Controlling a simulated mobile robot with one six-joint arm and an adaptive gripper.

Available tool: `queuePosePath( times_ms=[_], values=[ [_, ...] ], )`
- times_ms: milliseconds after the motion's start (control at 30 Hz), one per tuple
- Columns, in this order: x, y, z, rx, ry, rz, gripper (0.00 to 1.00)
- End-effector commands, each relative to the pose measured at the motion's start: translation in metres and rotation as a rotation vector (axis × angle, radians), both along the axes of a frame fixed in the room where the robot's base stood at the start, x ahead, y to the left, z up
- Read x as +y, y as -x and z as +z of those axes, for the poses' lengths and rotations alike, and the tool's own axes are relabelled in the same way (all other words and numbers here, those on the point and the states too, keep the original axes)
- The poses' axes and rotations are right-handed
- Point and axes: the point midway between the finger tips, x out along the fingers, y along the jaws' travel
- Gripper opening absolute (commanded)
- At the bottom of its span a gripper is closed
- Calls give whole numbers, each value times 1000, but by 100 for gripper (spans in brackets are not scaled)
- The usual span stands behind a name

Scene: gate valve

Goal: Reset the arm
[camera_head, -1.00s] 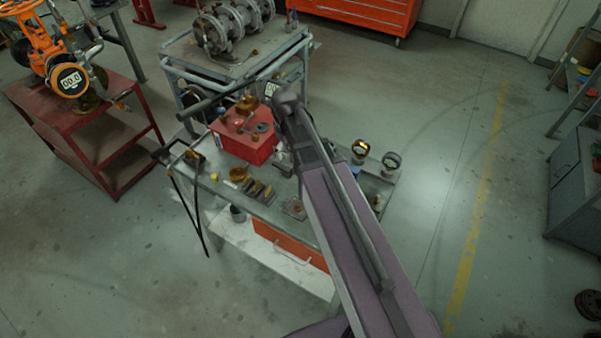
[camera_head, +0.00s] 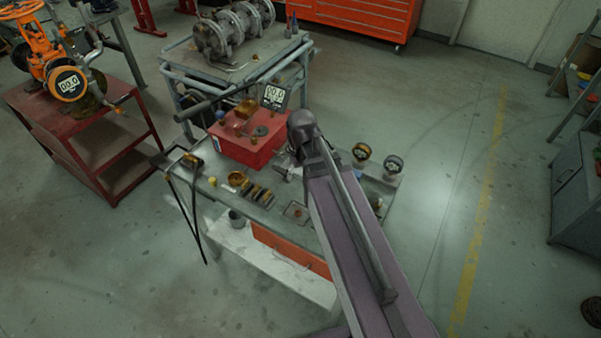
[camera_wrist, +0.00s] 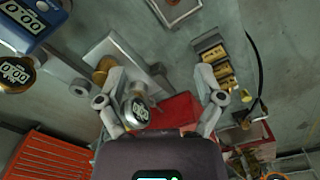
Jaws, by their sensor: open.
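My gripper (camera_wrist: 160,88) shows in the wrist view with its two grey fingers spread apart and nothing clearly held between them. My arm (camera_head: 345,230) reaches up from the bottom of the head view over the right part of the workbench (camera_head: 275,213). Its far end stands just right of the red box (camera_head: 245,148). The gripper itself is hidden behind the arm there. The orange gate valve (camera_head: 42,48) stands on a red stand (camera_head: 62,122) at the left.
A grey cart (camera_head: 185,67) with a flanged metal assembly (camera_head: 232,32) stands behind. A red drawer cabinet (camera_head: 360,14) is at the back. Floor right of the bench is clear.

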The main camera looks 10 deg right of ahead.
Motion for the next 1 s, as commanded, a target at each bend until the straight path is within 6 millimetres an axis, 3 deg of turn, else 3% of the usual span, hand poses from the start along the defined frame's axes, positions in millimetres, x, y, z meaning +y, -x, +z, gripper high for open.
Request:
queuePosePath(
  times_ms=[167, 500, 1000],
  values=[
    [-1, 4, 0, 0, 0, -13, 87],
    [-14, 49, 0, 0, 0, -223, 87],
    [-15, 49, 0, 0, 0, -237, 87]
  ],
)
